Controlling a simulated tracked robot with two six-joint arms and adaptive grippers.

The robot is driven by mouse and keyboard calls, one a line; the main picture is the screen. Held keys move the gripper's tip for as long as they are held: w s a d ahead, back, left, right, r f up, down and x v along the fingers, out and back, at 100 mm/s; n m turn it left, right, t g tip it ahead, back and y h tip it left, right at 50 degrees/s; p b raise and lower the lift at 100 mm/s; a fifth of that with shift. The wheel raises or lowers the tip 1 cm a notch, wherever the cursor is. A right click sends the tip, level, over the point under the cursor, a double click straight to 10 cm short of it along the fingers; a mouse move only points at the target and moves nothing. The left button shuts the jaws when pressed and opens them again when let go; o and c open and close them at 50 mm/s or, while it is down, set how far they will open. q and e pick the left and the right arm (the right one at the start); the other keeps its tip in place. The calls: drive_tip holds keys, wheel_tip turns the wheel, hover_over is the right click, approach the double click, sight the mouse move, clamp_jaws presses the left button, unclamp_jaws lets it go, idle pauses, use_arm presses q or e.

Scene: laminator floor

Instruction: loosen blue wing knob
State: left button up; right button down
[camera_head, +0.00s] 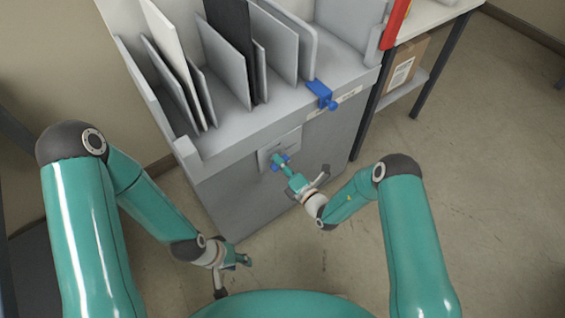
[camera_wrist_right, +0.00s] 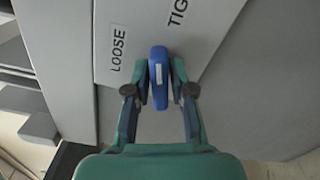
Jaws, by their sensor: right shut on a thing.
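The blue wing knob (camera_head: 281,162) sits on a pale plate (camera_head: 266,152) on the front of the grey cabinet. In the right wrist view the knob (camera_wrist_right: 158,78) stands between the two fingers of my right gripper (camera_wrist_right: 159,70), which is shut on it. The plate (camera_wrist_right: 140,25) there reads LOOSE at left and TIG, cut off, at right. A pale mark on the knob is visible. In the head view my right gripper (camera_head: 284,166) reaches the knob from the lower right and partly covers it. My left gripper (camera_head: 245,261) hangs low at the left, away from the cabinet; its finger opening is unclear.
The grey cabinet (camera_head: 290,215) holds several upright panels (camera_head: 226,65) on top. A blue clamp (camera_head: 321,94) is on its top front edge. A table with a cardboard box (camera_head: 403,72) stands at right. The floor (camera_head: 490,170) at right is clear.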

drive_tip(key=n, duration=0.7)
drive_tip(key=shift+w+a+r+n, duration=0.1)
drive_tip(key=shift+a+n, duration=0.1)
drive_tip(key=shift+n, duration=0.1)
drive_tip(key=n, duration=0.6)
drive_tip(key=shift+n+p, duration=0.3)
drive_tip(key=c, duration=1.3)
unclamp_jaws()
drive_tip(key=shift+o, duration=0.9)
drive_tip(key=shift+w+f, duration=0.15)
drive_tip(key=shift+f, duration=0.05)
drive_tip(key=v, duration=1.2)
